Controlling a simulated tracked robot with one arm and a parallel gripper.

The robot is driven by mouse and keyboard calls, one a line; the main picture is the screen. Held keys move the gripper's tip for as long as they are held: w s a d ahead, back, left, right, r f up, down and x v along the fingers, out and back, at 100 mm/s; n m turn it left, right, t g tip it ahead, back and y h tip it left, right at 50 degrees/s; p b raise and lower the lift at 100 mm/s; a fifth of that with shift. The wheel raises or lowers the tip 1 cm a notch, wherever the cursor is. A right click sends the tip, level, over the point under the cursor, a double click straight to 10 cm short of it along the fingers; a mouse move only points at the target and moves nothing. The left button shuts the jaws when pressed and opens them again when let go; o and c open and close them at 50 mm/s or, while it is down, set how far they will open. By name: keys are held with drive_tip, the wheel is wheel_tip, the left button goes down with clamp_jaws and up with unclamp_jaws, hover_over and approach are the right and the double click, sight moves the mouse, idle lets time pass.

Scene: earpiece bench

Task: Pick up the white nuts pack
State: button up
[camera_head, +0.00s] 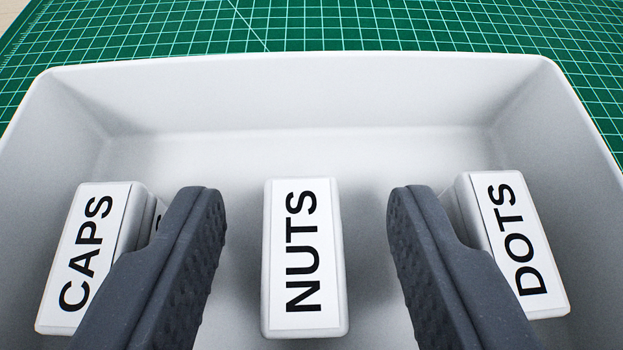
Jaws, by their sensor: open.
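The white nuts pack (304,257) is a small box with a white label reading NUTS in black. It lies in the lower middle of the view, inside a white bin. My gripper (306,215) is open, with one dark grey finger left of the nuts pack and the other right of it. A visible gap separates each finger from the pack in the picture. How far the fingertips are above or below the pack's top is hard to tell. Nothing is held.
The white bin (300,95) has raised walls at the back and sides. A CAPS pack (88,250) lies behind the left finger, a DOTS pack (520,245) behind the right finger, each partly hidden. The bin floor behind the packs is clear. A green gridded mat (300,25) lies beyond.

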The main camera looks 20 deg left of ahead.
drive_tip(key=shift+w+a+f, duration=0.15)
drive_tip(key=shift+w+f, duration=0.05)
drive_tip(key=shift+w, duration=0.05)
clamp_jaws()
drive_tip(key=shift+r, duration=0.15)
